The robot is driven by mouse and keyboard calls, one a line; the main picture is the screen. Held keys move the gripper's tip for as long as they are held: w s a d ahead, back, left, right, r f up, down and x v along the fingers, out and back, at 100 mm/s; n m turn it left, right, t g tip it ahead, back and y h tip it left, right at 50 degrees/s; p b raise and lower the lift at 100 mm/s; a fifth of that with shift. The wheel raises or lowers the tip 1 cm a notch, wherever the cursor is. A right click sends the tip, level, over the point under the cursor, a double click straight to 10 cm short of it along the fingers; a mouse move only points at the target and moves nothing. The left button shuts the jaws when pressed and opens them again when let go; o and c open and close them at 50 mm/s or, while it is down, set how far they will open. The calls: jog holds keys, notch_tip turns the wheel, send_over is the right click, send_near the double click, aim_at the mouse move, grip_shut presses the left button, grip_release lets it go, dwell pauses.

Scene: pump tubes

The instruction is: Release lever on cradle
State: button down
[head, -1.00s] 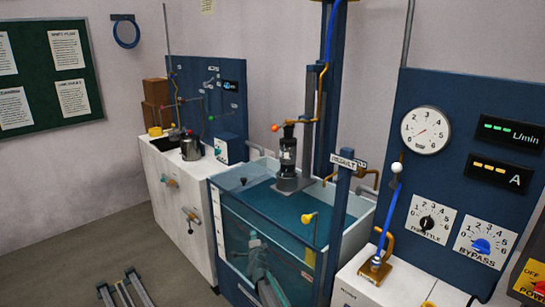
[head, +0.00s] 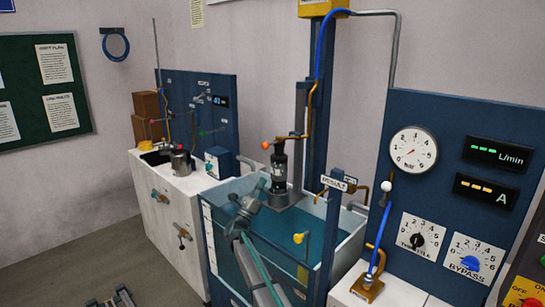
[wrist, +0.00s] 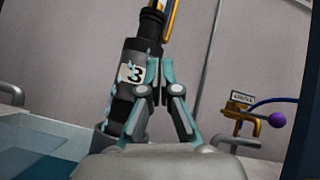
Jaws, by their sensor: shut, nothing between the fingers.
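A black pump tube (head: 279,165) stands upright in a grey cradle base (head: 284,196) over the water tank. An orange-knobbed lever (head: 266,145) sticks out left near its top. My gripper (head: 262,186) is just left of the tube in the head view. In the wrist view, the shut, empty fingers (wrist: 165,78) overlap the tube (wrist: 134,72), marked 3; I cannot tell whether they touch it. A purple-knobbed lever (wrist: 277,120) sits to the right in the wrist view, by a brass bracket (wrist: 240,104) with a small label I cannot read.
The water tank (head: 355,228) has a raised rim. A signposted blue post (head: 329,225) stands at its front right, near a yellow knob (head: 300,238). A blue gauge panel (head: 455,200) stands on the right. A white cabinet (head: 160,195) is on the left.

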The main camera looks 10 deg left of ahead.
dwell(0.4)
jog(key=p+x, duration=0.4)
jog(key=x, duration=0.5)
jog(key=shift+w+d+r, duration=0.1)
jog(key=shift+w+r, duration=0.1)
jog(key=shift+r, duration=0.15)
jog(key=shift+s+a+r+p, duration=0.1)
jog(key=shift+a+r+p, duration=0.25)
jog(key=shift+r, duration=0.2)
jog(key=shift+s+a+r+p, duration=0.1)
jog(key=shift+a+r+p, duration=0.15)
jog(key=shift+r+p, duration=0.3)
jog(key=shift+s+a+r+p, duration=0.1)
jog(key=shift+a+r+p, duration=0.25)
jog(key=shift+r, duration=0.2)
